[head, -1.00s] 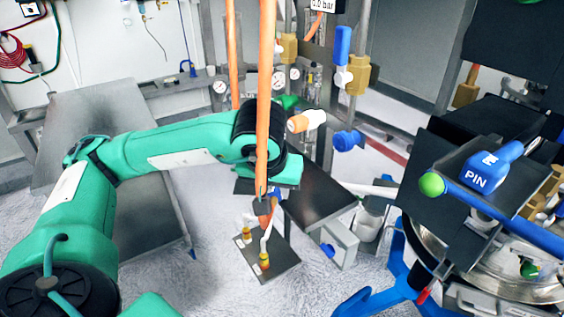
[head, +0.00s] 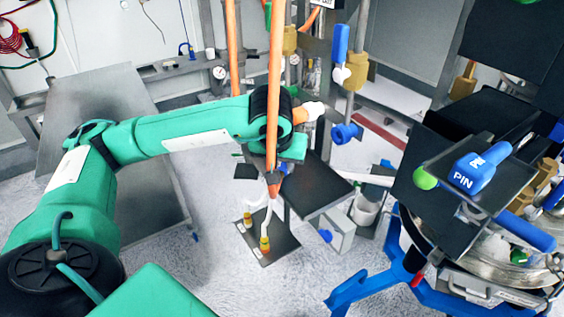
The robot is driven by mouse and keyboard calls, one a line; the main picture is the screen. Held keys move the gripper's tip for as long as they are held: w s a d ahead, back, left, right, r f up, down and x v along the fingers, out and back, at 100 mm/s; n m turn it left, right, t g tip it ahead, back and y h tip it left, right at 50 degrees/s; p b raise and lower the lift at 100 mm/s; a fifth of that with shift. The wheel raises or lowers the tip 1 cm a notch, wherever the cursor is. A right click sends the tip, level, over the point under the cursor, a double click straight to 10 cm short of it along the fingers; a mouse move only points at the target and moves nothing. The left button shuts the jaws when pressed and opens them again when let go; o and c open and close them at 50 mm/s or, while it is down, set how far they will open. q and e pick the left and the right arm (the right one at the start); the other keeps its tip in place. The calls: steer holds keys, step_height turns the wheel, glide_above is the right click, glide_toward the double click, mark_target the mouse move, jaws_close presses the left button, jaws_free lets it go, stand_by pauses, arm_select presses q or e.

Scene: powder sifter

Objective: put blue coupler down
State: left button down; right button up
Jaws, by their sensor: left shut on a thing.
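My left arm reaches in from the left, and its wrist is behind a hanging orange hose (head: 274,100). My left gripper (head: 273,180) is below the wrist and largely hidden by the hose end. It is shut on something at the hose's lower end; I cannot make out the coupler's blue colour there. Below it, a dark plate (head: 280,249) carries two yellow fittings, one at the left (head: 247,219) and one nearer (head: 264,243). A white curved tube (head: 267,222) rises from the nearer one. My right gripper does not show.
A blue round fitting (head: 345,133) and a blue valve handle (head: 341,42) are on the pipe rack, with an orange-and-white fitting (head: 308,113) beside them. A grey table (head: 95,110) stands left. A blue PIN-marked device (head: 482,168) is over the machine at right.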

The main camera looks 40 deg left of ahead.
arm_select(q)
steer(key=c, duration=1.2)
jaws_free()
steer(key=shift+o, duration=0.2)
steer(key=shift+r+p, duration=0.25)
steer(key=shift+p, duration=0.15)
steer(key=b+v, duration=0.2)
steer(key=v, duration=0.9)
steer(key=shift+s+r, duration=0.25)
steer(key=shift+r, duration=0.05)
